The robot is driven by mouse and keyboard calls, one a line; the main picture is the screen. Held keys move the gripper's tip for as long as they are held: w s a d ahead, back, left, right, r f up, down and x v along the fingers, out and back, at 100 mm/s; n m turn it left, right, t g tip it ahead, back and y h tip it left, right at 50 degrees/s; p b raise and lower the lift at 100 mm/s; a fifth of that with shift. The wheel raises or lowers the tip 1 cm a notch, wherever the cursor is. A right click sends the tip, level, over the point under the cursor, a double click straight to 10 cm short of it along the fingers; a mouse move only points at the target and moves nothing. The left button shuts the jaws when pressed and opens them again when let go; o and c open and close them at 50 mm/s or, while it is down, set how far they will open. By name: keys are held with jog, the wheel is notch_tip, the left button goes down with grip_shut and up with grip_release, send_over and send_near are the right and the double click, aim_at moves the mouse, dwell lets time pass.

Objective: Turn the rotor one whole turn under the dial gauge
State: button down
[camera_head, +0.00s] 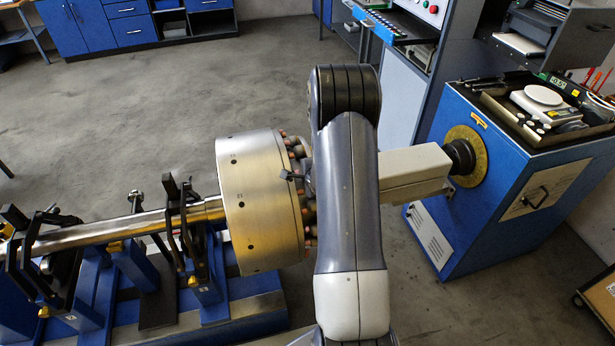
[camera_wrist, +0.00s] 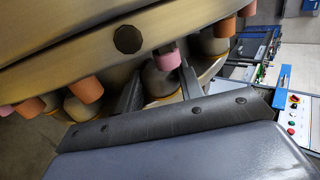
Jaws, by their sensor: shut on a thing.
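The rotor (camera_head: 262,205) is a large brass-coloured drum with dark marks on its rim. Its steel shaft (camera_head: 110,232) runs left across the blue stands. Copper-coloured pegs ring its right face, partly behind my arm. In the wrist view the rotor's metal rim (camera_wrist: 60,40) fills the upper left, with a dark round plug (camera_wrist: 127,39) and orange and pink pegs below it. My gripper (camera_wrist: 160,78) is at this face, its dark fingers shut on a pink-tipped peg (camera_wrist: 167,57). My arm mostly hides the gripper in the head view. I cannot make out the dial gauge.
Black clamps (camera_head: 180,215) rise around the shaft on the blue machine bed (camera_head: 240,308). A blue drive cabinet (camera_head: 510,190) stands at right, with a scale (camera_head: 548,105) on top. Blue cupboards (camera_head: 90,25) line the back. The grey floor (camera_head: 150,120) behind the rotor is clear.

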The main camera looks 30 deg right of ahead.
jog(key=c, duration=0.9)
grip_release()
jog(key=shift+s+f, duration=0.1)
jog(key=shift+c, duration=0.2)
jog(key=v, duration=1.1)
